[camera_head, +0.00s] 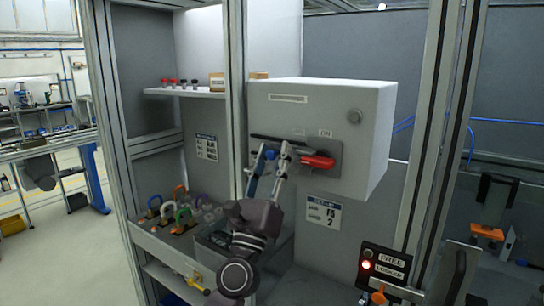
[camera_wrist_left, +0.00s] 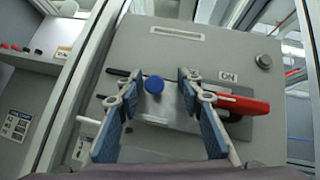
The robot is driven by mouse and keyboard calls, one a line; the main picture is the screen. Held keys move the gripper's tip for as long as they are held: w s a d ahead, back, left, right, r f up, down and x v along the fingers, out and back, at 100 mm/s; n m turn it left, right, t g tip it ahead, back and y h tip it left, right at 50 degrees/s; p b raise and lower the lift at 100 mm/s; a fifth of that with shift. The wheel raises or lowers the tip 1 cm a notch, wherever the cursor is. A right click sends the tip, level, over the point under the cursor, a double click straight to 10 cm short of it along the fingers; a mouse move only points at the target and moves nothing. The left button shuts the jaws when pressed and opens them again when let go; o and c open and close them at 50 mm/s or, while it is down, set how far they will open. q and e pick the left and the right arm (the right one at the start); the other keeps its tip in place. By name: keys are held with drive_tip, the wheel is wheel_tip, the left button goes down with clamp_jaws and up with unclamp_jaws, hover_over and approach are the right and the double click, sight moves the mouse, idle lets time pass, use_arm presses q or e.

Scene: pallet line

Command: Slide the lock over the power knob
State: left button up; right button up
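The power knob is a red handle (camera_head: 318,160) on a grey plate on the front of a white box, beside an "ON" label; it also shows at right in the wrist view (camera_wrist_left: 242,104). A blue round knob (camera_wrist_left: 154,84), which looks like the lock's grip, sits on the same plate to the left of the red handle. My left gripper (camera_head: 273,150) is open in front of the plate. In the wrist view its fingers stand on either side of the blue knob; I cannot tell whether they touch it. My right gripper is not seen.
The white box (camera_head: 365,100) sticks out from a grey panel between metal posts. A shelf (camera_head: 190,92) with small red and black items is at left. Several coloured padlocks (camera_head: 180,205) stand on a lower ledge. A lit red lamp (camera_head: 366,265) is at lower right.

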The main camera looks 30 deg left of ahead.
use_arm(q)
drive_tip(key=shift+a, duration=0.15)
drive_tip(key=v, duration=1.2)
